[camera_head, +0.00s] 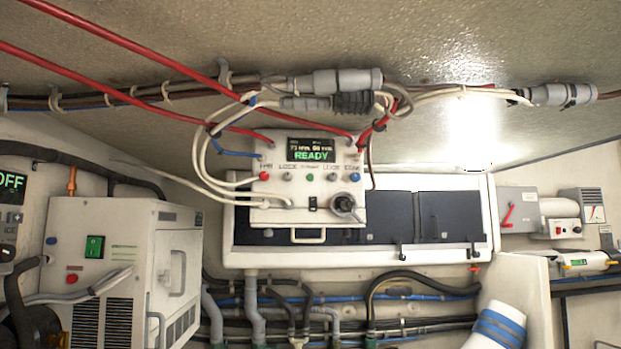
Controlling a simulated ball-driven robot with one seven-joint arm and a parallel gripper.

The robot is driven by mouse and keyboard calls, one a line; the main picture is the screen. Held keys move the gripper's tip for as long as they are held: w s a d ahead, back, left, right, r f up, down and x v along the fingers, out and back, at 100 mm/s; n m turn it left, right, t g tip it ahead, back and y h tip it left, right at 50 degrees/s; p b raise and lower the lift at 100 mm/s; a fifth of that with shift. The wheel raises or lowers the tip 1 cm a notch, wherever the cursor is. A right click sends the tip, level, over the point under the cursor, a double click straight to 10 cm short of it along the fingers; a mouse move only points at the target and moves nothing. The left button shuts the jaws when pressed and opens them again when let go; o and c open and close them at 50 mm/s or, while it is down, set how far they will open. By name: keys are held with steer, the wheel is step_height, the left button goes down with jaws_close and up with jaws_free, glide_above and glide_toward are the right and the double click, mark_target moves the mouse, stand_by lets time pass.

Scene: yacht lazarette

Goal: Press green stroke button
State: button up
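The white control box (262,214) hangs in the middle of the view, below the cables along the ceiling. Its small screen (311,150) is lit and reads READY in green. Below the screen is a row of several small buttons. The green button (309,177) is in the middle of that row, and its label is too small to read. A red button (264,176) is at the left end of the row and a blue button (354,177) at the right end. Nothing covers the green button. My gripper is not in view.
A white unit (125,222) at the left has a larger green switch (95,246) and a red button (71,279). White cables (208,170) loop beside the control box's left side. Red cables (120,40) cross the upper left. Pipes and hoses run below.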

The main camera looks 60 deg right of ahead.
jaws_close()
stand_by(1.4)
